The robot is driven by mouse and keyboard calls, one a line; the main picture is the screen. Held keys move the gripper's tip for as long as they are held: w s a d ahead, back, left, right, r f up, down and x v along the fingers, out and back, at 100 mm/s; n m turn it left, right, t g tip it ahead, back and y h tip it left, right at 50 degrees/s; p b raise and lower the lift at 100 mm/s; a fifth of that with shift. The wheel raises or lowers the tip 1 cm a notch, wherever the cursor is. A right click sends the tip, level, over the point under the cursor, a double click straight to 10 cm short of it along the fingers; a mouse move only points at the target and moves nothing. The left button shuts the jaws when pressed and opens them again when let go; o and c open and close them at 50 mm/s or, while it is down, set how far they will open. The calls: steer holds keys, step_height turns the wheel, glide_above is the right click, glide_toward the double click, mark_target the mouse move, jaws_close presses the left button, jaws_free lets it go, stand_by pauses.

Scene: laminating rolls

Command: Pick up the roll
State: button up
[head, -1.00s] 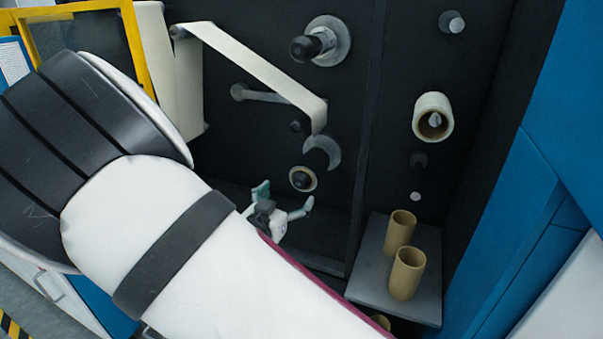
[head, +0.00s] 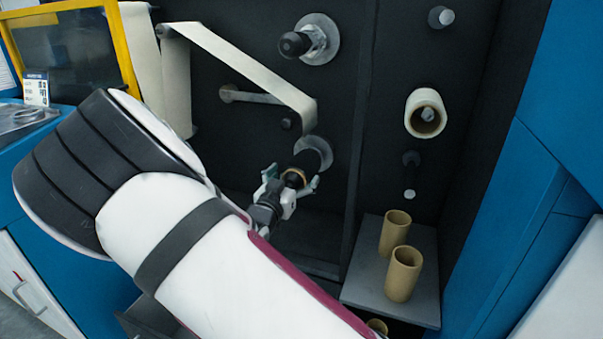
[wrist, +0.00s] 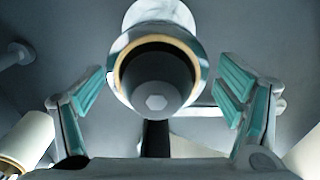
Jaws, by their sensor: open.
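The roll (head: 298,172) sits on a dark spindle on the black machine panel, below the hanging strip of film. In the wrist view the roll (wrist: 122,72) shows end-on, a tan core ring around a dark spindle with a hexagonal tip. My gripper (head: 291,188) is open at the roll's front end. In the wrist view its green-padded fingers (wrist: 165,88) stand apart on the left and right of the roll, with gaps on both sides. I see no contact.
An empty spindle (head: 296,44) juts out above. A pale roll (head: 425,114) hangs on the right panel. Two tan cores (head: 403,274) stand on a grey shelf (head: 362,289) at lower right. A film strip (head: 245,68) slants above my gripper.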

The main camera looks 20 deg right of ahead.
mark_target(307, 163)
steer(key=b+x, duration=0.1)
steer(key=x, duration=0.2)
steer(key=shift+w+d, duration=0.3)
steer(key=shift+c, duration=0.5)
steer(key=c, duration=1.4)
steer(key=shift+o, duration=0.2)
steer(key=shift+r, duration=0.15)
